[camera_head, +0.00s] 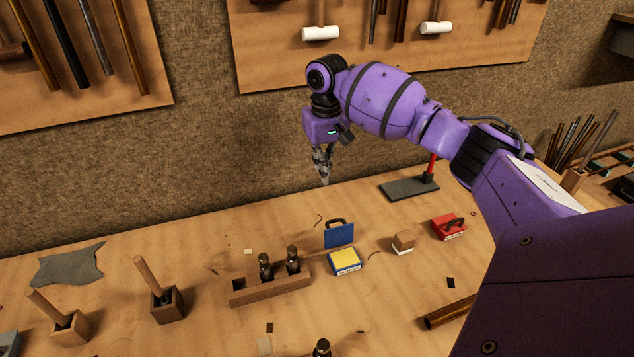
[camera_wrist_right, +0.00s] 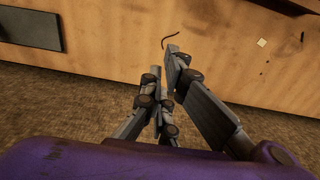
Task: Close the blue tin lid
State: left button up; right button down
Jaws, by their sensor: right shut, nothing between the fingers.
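The blue tin (camera_head: 345,261) stands on the bench with its blue lid (camera_head: 339,235) raised upright at the back. The lid has a dark handle on its top edge, and a yellow surface shows in the tin's open body. My right gripper (camera_head: 325,182) is shut and empty, pointing down above the back of the bench, behind and higher than the lid. Its fingers (camera_wrist_right: 168,75) also show in the right wrist view, over the bench's back edge; the tin is not in that view. My left gripper is not in view.
A red tin (camera_head: 448,228) with a handle and a small wood-topped block (camera_head: 403,242) stand right of the blue tin. A wooden rack (camera_head: 270,287) with dark bottles is close on its left. A grey-based stand (camera_head: 409,187) with a red post is behind right.

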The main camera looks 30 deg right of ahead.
notch_tip(320, 180, down, 10)
jog(key=shift+s+r+b, duration=0.1)
jog(key=shift+s+b, duration=0.05)
jog(key=shift+b, duration=0.15)
jog(key=s, duration=0.1)
jog(key=s+r+p, duration=0.1)
jog(key=s, duration=0.1)
jog(key=shift+a+r+p, duration=0.25)
jog(key=shift+r+p, duration=0.05)
jog(key=shift+r, duration=0.1)
jog(key=shift+s+a, duration=0.1)
jog(key=shift+s, duration=0.15)
jog(key=shift+f, duration=0.2)
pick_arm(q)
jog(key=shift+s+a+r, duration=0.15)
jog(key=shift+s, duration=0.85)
